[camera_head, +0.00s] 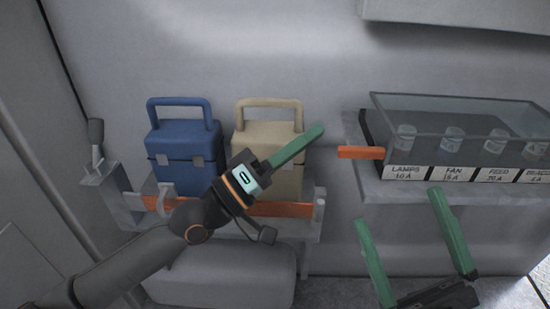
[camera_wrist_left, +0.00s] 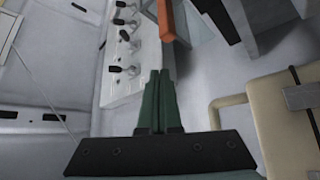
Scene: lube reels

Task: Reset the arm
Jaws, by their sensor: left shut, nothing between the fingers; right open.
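My left gripper (camera_head: 320,129) has its green fingers closed together. It is tilted up and to the right, in front of the beige box (camera_head: 283,133), and nothing is between the fingers. In the left wrist view the left gripper (camera_wrist_left: 160,73) is also shut and empty, with the beige box (camera_wrist_left: 285,130) to its right. My right gripper (camera_head: 400,206) is at the lower right in the head view. Its two green fingers are spread wide and empty, below the shelf with the labelled tray.
A blue box (camera_head: 184,145) stands left of the beige one on a shelf with an orange front bar (camera_head: 285,209). A clear-walled tray (camera_head: 470,115) with labelled sections sits at right, an orange piece (camera_head: 361,152) jutting from it. The left wrist view shows a lever panel (camera_wrist_left: 122,80).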

